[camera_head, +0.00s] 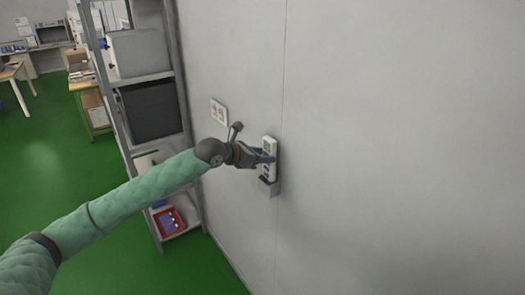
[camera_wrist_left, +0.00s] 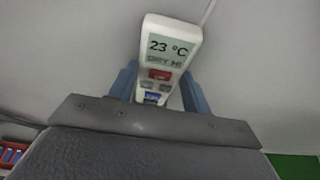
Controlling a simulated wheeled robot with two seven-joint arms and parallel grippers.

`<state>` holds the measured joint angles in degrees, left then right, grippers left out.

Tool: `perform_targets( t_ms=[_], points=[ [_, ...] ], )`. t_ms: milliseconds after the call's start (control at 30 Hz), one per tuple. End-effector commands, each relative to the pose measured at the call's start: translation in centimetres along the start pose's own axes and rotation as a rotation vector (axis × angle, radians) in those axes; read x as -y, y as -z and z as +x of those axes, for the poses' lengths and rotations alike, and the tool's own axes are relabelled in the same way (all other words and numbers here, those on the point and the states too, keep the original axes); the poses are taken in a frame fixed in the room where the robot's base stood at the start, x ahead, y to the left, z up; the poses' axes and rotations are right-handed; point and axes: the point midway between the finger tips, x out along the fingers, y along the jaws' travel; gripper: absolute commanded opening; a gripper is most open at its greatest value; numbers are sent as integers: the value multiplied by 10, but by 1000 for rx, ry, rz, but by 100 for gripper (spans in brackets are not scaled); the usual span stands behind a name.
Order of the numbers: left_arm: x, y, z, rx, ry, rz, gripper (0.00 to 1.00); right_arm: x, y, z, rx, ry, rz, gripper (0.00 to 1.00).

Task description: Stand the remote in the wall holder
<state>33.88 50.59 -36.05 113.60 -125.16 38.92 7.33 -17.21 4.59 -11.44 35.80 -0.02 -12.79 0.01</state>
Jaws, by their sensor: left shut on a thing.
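The white remote (camera_head: 268,146) is upright against the grey wall, with its lower end at the wall holder (camera_head: 269,187). From the head view it looks to be in the holder's opening, but the exact seating is hard to tell. My left gripper (camera_head: 266,157) is shut on the remote from the left side. In the left wrist view the remote (camera_wrist_left: 166,62) shows a screen reading 23 °C and red, grey and blue buttons, between the two blue fingers (camera_wrist_left: 158,88). The holder is hidden in that view. My right gripper is in neither view.
A white wall socket plate (camera_head: 219,111) is on the wall left of the holder. A metal shelf rack (camera_head: 172,85) with boxes and a red bin (camera_head: 171,222) stands further left. The wall to the right is bare.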

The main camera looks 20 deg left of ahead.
Motion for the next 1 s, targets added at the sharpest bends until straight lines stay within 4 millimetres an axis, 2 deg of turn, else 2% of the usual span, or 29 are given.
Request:
perform_targets(
  t_ms=[567, 1000],
  points=[
    [0, 31, 13, 1, 0, 0, 22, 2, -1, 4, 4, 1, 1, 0],
    [0, 41, 17, 0, 0, 0, 22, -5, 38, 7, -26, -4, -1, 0]
  ],
)
